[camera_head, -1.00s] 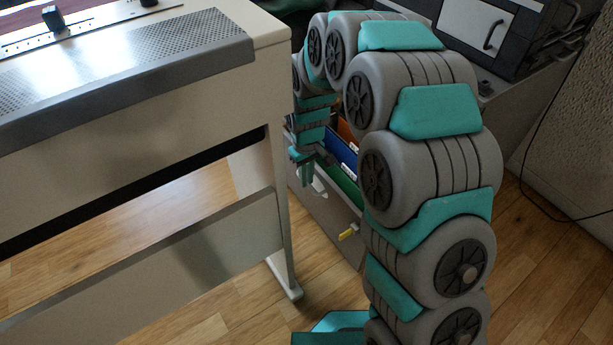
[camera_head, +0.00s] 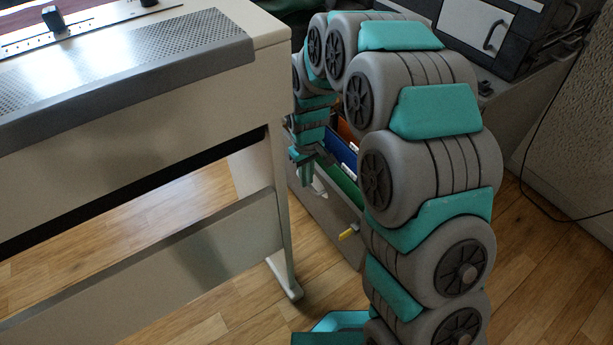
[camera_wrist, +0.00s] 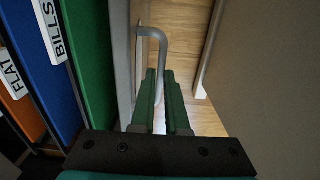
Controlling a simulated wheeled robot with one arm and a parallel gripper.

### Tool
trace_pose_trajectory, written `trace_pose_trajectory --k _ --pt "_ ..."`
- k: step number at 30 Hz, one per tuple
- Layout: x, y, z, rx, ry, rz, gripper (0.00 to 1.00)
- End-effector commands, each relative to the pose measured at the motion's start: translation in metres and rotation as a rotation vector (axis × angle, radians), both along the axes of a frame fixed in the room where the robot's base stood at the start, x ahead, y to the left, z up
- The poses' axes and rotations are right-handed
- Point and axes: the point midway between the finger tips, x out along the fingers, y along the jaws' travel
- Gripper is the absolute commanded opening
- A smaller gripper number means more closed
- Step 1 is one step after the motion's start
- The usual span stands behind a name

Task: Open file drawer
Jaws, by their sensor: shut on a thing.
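The file drawer stands pulled out between the piano and the wall, with its grey front (camera_head: 328,216) facing lower left in the head view. Blue (camera_head: 342,152), green (camera_head: 345,184) and orange folders show inside it. In the wrist view, the drawer's grey bar handle (camera_wrist: 153,34) stands out from the front's rim (camera_wrist: 121,55). My gripper (camera_wrist: 159,75) is shut on this handle, its two green fingers close together. It also shows small in the head view (camera_head: 307,180), at the top of the drawer front. The drawer's inner depth is hidden by my arm.
The piano (camera_head: 140,130) fills the left, its end leg (camera_head: 284,235) close to the drawer front. A yellow tab (camera_head: 349,231) sticks out from the drawer front. A dark case (camera_head: 490,35) stands behind. Wood floor (camera_head: 235,295) shows between.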

Motion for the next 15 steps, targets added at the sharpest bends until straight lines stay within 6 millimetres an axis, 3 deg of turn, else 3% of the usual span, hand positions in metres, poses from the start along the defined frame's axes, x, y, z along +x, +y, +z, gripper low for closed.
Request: trace_pose_trajectory --k 5,15 --pt "-0.004 0.006 0.001 -0.001 -0.001 0.004 0.0" --pt "-0.028 0.041 0.001 -0.001 0.001 0.003 0.0"
